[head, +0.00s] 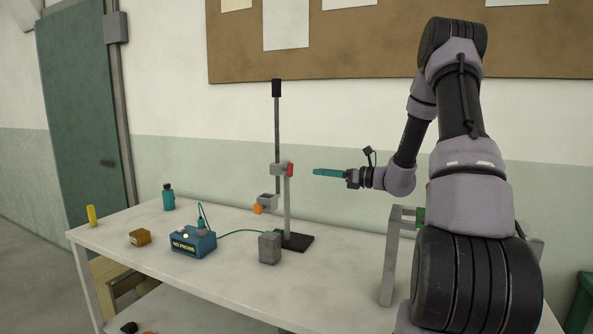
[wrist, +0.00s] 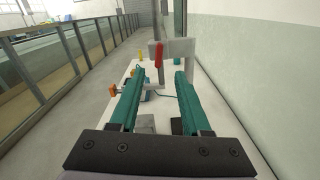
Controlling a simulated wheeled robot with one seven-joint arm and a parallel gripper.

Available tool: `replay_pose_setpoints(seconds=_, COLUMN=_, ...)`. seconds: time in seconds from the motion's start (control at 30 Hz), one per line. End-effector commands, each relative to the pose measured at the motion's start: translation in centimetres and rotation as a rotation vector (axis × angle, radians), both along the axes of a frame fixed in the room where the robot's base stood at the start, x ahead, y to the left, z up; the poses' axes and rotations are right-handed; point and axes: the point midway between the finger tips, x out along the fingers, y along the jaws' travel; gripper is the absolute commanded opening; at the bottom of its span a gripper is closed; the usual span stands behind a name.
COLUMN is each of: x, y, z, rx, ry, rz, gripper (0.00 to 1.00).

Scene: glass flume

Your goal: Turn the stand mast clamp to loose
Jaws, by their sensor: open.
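The stand has a dark upright mast (head: 277,135) with a black top, on a black base (head: 297,242). A grey clamp block (head: 280,170) sits partway up the mast, with a red lever (head: 290,170) on its right side. In the wrist view the red lever (wrist: 159,55) stands nearly upright in front of the grey clamp (wrist: 180,47). My gripper (head: 315,171) has teal fingers and is level with the lever, a short way to its right, apart from it. In the wrist view my gripper (wrist: 159,68) is open and empty, with the lever appearing between the fingertips.
A lower grey holder (head: 268,198) has an orange knob (head: 257,209). On the white table (head: 150,218) stand a teal meter reading NO PROBE (head: 193,242), a grey block (head: 269,248), a brown box (head: 140,237), a teal bottle (head: 168,197) and a yellow cylinder (head: 91,215).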

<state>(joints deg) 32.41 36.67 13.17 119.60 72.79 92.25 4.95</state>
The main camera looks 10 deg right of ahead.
Motion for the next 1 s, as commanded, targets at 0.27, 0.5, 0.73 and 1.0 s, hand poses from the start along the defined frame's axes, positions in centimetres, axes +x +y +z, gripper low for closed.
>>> replay_pose_setpoints(seconds=0.27, x=3.0, y=4.5, z=0.0, rx=-0.003, ry=-0.001, rz=0.007, gripper=0.47)
replay_pose_setpoints(seconds=0.5, x=5.0, y=7.2, z=0.0, rx=-0.004, ry=0.000, rz=0.007, gripper=0.47)
replay_pose_setpoints(seconds=0.73, x=5.6, y=7.9, z=0.0, rx=-0.003, ry=0.000, rz=0.004, gripper=0.47)
replay_pose_setpoints(seconds=1.0, x=5.6, y=7.9, z=0.0, rx=-0.003, ry=0.000, rz=0.004, gripper=0.17)
